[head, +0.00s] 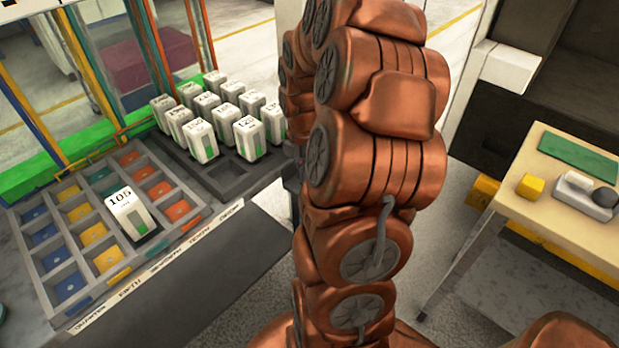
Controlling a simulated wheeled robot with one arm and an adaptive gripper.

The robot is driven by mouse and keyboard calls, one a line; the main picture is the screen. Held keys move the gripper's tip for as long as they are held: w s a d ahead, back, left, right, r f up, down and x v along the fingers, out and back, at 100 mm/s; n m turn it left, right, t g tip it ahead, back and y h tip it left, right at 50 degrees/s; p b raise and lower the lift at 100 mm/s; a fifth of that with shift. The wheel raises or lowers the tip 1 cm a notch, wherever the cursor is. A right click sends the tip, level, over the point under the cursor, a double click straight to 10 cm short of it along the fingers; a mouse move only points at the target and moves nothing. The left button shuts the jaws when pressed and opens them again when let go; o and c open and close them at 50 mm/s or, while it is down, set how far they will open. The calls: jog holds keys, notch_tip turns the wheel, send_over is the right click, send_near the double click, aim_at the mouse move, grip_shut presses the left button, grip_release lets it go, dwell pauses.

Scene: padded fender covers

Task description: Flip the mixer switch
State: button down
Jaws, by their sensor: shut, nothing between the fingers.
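No mixer switch can be made out for certain. A small grey device (584,200) with a white block and a dark round knob stands on the pale table at the right edge; I cannot tell whether it is the mixer or its switch. My copper-coloured arm fills the middle of the head view, and my gripper is hidden behind it or out of the picture.
A yellow block (530,186) and a green mat (578,158) lie on the pale table (500,197). At left, a grey compartment tray (50,272) holds coloured squares and one white box (130,213) marked 105. Several white boxes (201,140) stand in a dark rack behind it.

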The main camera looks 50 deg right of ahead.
jog(key=shift+f+b, duration=0.55)
jog(key=shift+f, duration=0.7)
dwell(1.0)
jog(key=shift+r+p, duration=1.15)
jog(key=shift+r, duration=2.4)
